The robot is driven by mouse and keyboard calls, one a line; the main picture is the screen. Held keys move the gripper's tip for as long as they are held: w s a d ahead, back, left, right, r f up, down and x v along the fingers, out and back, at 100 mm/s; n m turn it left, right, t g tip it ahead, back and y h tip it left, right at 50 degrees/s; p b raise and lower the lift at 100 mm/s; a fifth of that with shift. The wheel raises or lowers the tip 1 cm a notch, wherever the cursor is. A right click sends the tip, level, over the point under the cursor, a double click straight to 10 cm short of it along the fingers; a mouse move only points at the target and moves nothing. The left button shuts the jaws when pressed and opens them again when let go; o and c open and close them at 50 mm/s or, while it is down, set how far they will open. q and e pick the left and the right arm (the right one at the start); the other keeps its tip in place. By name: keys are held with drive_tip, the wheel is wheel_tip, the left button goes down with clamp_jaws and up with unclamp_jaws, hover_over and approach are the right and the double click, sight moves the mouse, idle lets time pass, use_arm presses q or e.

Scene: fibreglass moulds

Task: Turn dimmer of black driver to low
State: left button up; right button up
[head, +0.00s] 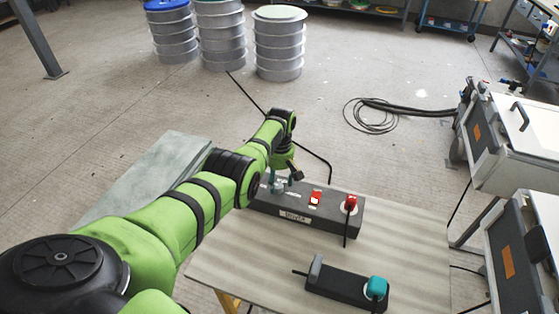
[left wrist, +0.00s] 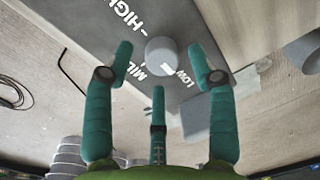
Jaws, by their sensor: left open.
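The black driver (head: 322,212) is a long dark box on the table, with a white label on its front. My left gripper (head: 283,182) is over its left end. In the left wrist view, the dimmer is a round grey knob (left wrist: 161,52) on the dark panel, with the words HIGH, MID and LOW around it. Its white mark is on the side towards LOW. Three teal fingers of my left gripper (left wrist: 160,62) are open and spread around the knob, apart from it as far as I can see. My right gripper is not in view.
The driver also carries a red switch (head: 315,197) and a red plug (head: 351,202). A second dark box (head: 338,284) with a teal plug (head: 376,287) lies nearer on the table (head: 420,255). White-lidded machines (head: 515,145) stand at the right. Drums (head: 279,45) stand far back.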

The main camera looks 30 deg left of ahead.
sight(280, 183)
use_arm(q)
wheel_tip(280, 183, up, 11)
drive_tip(key=shift+w, duration=0.3)
drive_tip(key=shift+f, duration=0.1)
idle(0.4)
